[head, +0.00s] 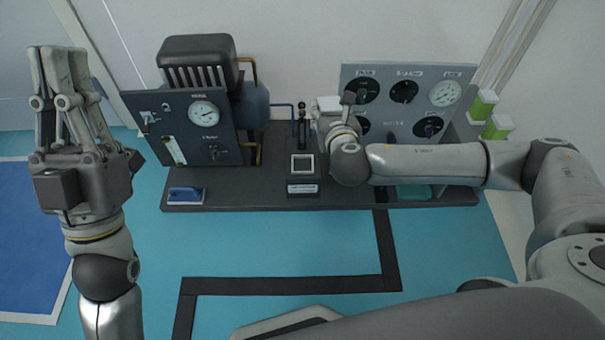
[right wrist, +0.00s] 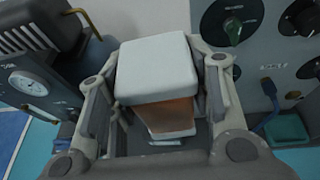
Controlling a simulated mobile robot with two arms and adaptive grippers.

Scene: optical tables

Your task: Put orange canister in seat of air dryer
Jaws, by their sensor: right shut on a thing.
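The orange canister (right wrist: 168,115) has a white lid and a pale lower edge. In the right wrist view it stands between the two fingers of my right gripper (right wrist: 158,90), which is shut on it. In the head view its white top (head: 327,104) shows beside my right gripper (head: 338,118), over the back middle of the bench; its orange body is hidden there. A small dark block with a white-rimmed square (head: 302,165) and a label stands on the bench just in front; I cannot tell if it is the seat.
A gauge panel (head: 195,128) with a dark compressor (head: 198,62) stands left on the bench (head: 245,195). A grey dial panel (head: 405,85) stands at right. Two green-and-white canisters (head: 484,104) (head: 498,127) are beyond it. A blue-and-white item (head: 186,195) lies front left.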

